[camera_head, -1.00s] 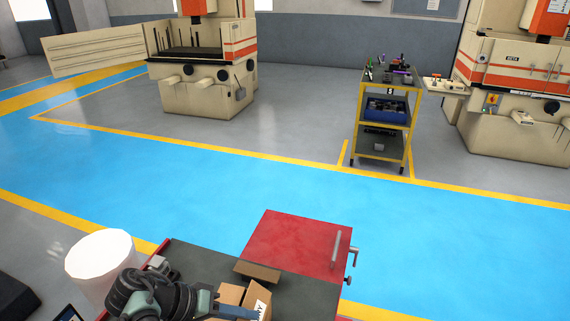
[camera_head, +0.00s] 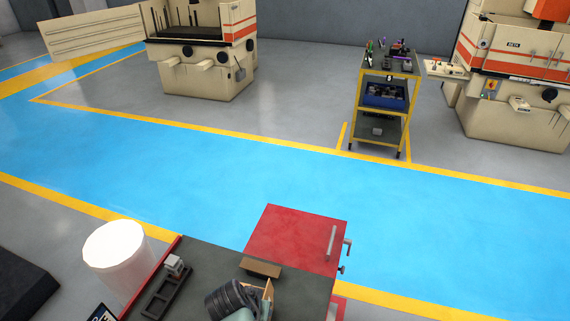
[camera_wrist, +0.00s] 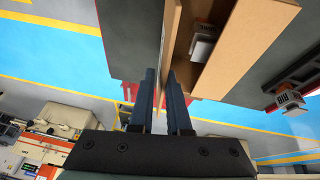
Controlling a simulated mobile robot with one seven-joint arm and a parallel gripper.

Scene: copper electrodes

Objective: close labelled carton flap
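The brown cardboard carton (camera_head: 267,295) stands on the dark worktop at the bottom of the head view, mostly hidden by my arm. One flap (camera_head: 262,268) sticks out at its far side. In the wrist view the carton is partly open, with a grey-white block (camera_wrist: 203,42) inside and a broad flap (camera_wrist: 248,45) spread out to the right. A narrow cardboard strip (camera_wrist: 171,35) runs down towards my fingertips. My gripper (camera_wrist: 162,78) has a gap between its fingers, beside the carton. I cannot tell whether the strip lies between the fingertips or beyond them. No carton label shows clearly now.
A black holder with a grey block (camera_head: 174,266) is on the worktop (camera_head: 212,262), left of the carton. A white bin (camera_head: 115,255) stands left of it. The red panel (camera_head: 292,240) lies beyond the carton. A yellow trolley (camera_head: 383,100) and machines stand far off.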

